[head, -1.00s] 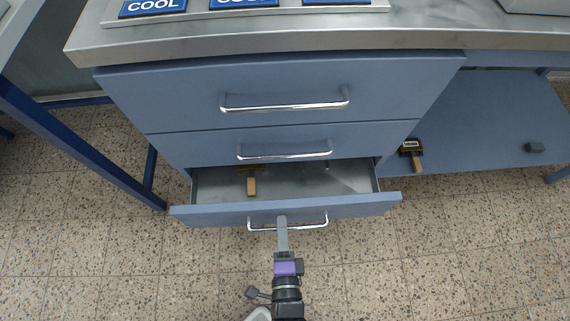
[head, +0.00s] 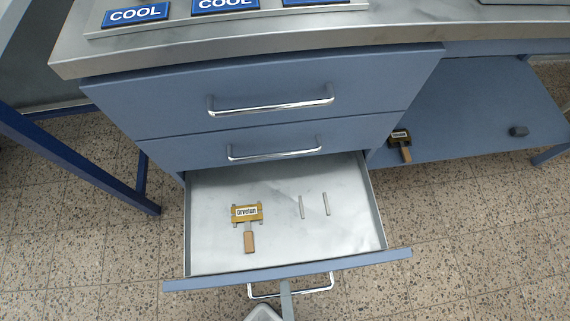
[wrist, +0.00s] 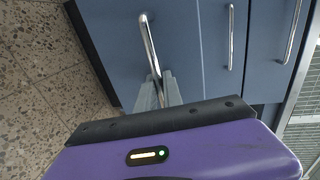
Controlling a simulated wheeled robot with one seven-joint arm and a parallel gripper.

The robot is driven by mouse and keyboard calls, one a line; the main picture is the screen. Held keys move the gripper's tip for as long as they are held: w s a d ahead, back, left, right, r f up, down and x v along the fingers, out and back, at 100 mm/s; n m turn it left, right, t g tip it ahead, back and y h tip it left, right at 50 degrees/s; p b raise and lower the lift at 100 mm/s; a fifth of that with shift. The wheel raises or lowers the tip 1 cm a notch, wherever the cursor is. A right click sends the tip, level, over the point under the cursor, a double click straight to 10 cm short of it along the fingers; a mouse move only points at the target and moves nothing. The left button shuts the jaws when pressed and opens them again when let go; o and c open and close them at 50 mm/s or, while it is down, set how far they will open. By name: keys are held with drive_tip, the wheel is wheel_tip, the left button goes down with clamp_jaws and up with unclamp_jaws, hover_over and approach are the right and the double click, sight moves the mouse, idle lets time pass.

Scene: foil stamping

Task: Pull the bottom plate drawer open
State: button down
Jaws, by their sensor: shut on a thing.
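The bottom drawer (head: 290,273) of the blue cabinet is pulled far out, and its pale metal floor shows. Its chrome bar handle (head: 318,289) is at the front, near the picture's bottom edge. My gripper (head: 286,288) is at the middle of this handle. In the wrist view, my gripper (wrist: 158,86) is shut on the handle (wrist: 149,42), which passes between the two grey fingers.
Two upper drawers (head: 270,75) with chrome handles are shut. A worktop (head: 250,48) with blue "COOL" signs is above. On the lower shelf (head: 460,110) at right are another wooden-gripped holder (head: 401,142) and a dark block (head: 519,131). Speckled tile floor is free around the drawer.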

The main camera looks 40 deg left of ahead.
drive_tip(key=c, duration=1.8)
unclamp_jaws()
drive_tip(key=shift+o, duration=0.2)
drive_tip(key=p+v, duration=0.1)
drive_tip(key=v, duration=0.7)
drive_tip(key=shift+f, duration=0.1)
